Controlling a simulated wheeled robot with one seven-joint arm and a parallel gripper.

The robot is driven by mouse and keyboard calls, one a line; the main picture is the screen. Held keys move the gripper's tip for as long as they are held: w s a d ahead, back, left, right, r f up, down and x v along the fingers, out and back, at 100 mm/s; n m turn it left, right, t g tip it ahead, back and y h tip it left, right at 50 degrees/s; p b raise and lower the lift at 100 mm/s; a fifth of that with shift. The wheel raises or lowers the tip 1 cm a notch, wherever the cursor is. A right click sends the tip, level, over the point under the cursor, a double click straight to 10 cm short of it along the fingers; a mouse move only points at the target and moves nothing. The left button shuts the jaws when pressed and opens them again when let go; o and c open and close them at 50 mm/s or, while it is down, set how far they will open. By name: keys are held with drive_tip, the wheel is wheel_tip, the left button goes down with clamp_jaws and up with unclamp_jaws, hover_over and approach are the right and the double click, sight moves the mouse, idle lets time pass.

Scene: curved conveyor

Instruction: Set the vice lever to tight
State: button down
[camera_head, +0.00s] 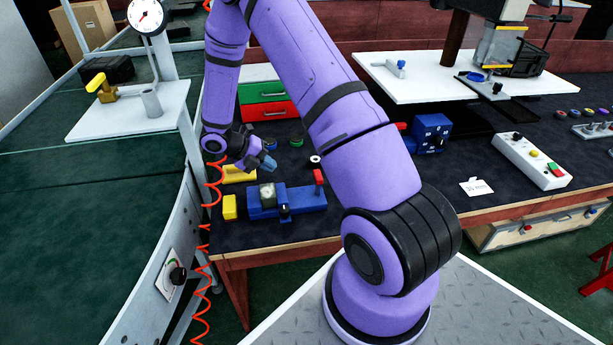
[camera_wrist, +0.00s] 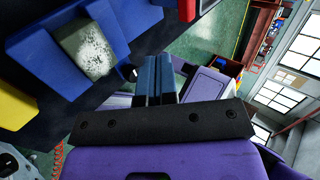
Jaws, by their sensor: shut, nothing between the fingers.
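The blue vice (camera_head: 307,198) sits on the dark bench top, with a grey mottled block (camera_head: 267,193) in it. A lever with a red grip (camera_head: 318,177) stands upright at its right end. A short black handle (camera_head: 285,210) is on its front side. I cannot tell from the picture which of them is the vice lever. My gripper (camera_head: 268,163) is above and behind the vice, apart from it, with its blue fingers together and empty. In the wrist view the fingers (camera_wrist: 152,80) point past the vice body (camera_wrist: 45,52) and the block (camera_wrist: 88,50).
A yellow block (camera_head: 229,207) is at the vice's left end. A red coiled hose (camera_head: 208,195) hangs beside the bench's left edge. A red and green drawer unit (camera_head: 265,108) stands behind. A white control box (camera_head: 532,160) is at the right. The bench right of the vice is partly hidden by my arm.

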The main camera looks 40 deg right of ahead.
sight(318, 184)
idle(0.3)
drive_tip(key=x, duration=0.9)
drive_tip(key=s+d, duration=0.2)
drive_tip(key=shift+d+f, duration=0.35)
drive_tip(key=shift+d, duration=0.05)
drive_tip(key=shift+s+d, duration=0.3)
drive_tip(key=shift+d, duration=0.25)
drive_tip(key=shift+s+d, duration=0.1)
